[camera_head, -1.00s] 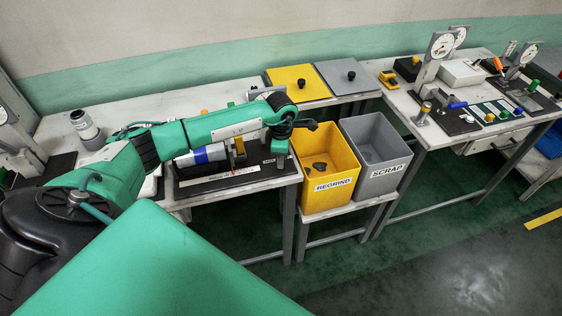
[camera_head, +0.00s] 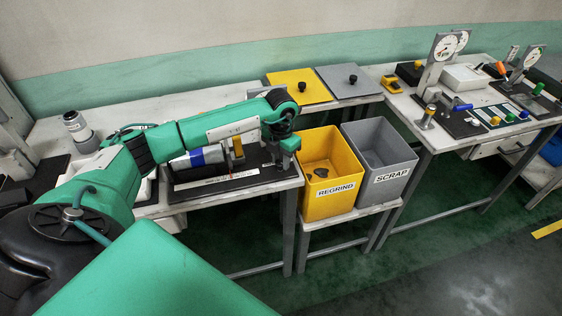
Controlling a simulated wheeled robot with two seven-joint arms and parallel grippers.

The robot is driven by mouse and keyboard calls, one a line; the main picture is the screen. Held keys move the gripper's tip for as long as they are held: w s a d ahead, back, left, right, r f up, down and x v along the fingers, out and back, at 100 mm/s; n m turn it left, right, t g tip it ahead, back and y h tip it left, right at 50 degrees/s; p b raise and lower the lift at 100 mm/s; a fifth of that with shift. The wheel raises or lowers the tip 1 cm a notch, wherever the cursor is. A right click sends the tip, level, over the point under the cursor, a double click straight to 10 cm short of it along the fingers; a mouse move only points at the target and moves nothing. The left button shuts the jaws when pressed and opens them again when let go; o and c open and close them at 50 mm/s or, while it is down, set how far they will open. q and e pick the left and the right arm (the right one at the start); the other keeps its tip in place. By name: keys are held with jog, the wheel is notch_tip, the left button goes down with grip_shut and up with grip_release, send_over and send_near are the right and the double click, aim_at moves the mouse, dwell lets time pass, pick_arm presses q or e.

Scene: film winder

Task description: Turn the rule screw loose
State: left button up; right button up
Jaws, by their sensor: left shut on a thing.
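The black fixture base (camera_head: 250,180) with a pale rule strip (camera_head: 205,184) along its front lies on the left bench. A silver roll with a blue band (camera_head: 197,157) and a yellow-topped post (camera_head: 238,150) stand on it. My left gripper (camera_head: 278,160) reaches down at the fixture's right end. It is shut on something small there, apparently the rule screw. The screw itself is hidden by the gripper and wrist, so I cannot see how far it is turned. My right gripper is not in view.
A yellow REGRIND bin (camera_head: 330,202) holding a dark piece and an empty-looking grey SCRAP bin (camera_head: 388,188) stand just right of the bench. Yellow (camera_head: 300,88) and grey (camera_head: 349,82) lids lie behind them. The right bench carries dial gauges (camera_head: 444,48).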

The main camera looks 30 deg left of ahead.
pick_arm(q)
jog(key=shift+a+n+b, duration=0.1)
jog(key=shift+n+b, duration=0.45)
jog(key=shift+n, duration=1.75)
jog(key=o, duration=1)
jog(key=shift+c, duration=0.2)
jog(key=shift+r, duration=0.1)
